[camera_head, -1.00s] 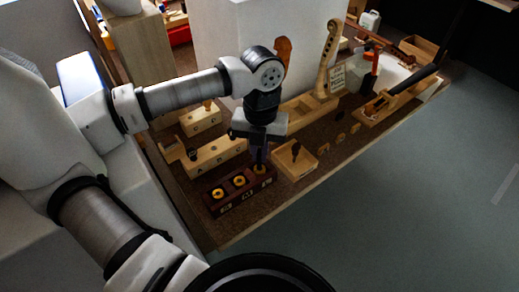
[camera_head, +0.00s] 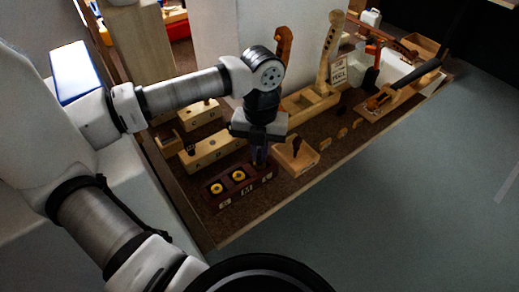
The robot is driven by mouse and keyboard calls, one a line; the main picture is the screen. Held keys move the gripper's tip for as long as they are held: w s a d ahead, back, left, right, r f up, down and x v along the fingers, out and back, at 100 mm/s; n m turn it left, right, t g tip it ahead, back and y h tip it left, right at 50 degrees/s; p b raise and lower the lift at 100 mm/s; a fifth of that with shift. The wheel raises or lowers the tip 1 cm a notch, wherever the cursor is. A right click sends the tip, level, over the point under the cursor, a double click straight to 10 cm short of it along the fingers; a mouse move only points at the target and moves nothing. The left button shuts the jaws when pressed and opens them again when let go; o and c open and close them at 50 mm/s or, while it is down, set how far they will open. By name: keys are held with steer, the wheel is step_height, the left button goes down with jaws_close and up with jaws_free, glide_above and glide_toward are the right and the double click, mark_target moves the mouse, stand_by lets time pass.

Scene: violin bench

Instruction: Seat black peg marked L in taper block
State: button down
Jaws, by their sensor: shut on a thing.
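The dark brown block (camera_head: 231,197), which looks like the taper block, lies near the bench's front left edge. Two yellow-ringed holes (camera_head: 238,175) show empty on its top, with pale label plates along its front. My gripper (camera_head: 259,160) points straight down over the block's right end. It is shut on a dark, slim piece, apparently the black peg, mostly hidden between the fingers. Its L mark cannot be read. The fingers cover the block's right-hand hole, so I cannot tell how deep the peg sits.
A pale wooden box (camera_head: 306,161) with a dark upright piece stands close to the right of my gripper. Lettered pale blocks (camera_head: 213,150) lie behind and to the left. A violin neck (camera_head: 329,50) stands further back. The bench's front edge is near.

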steer(key=shift+f+b, duration=0.3)
steer(key=shift+f, duration=0.05)
steer(key=c, duration=1.5)
jaws_free()
steer(key=shift+o, duration=0.2)
step_height(320, 180, up, 14)
steer(key=w, duration=0.1)
steer(key=shift+w+d+b, duration=0.15)
steer(key=shift+w+b, duration=0.05)
steer(key=shift+b, duration=0.15)
steer(key=shift+f, duration=0.1)
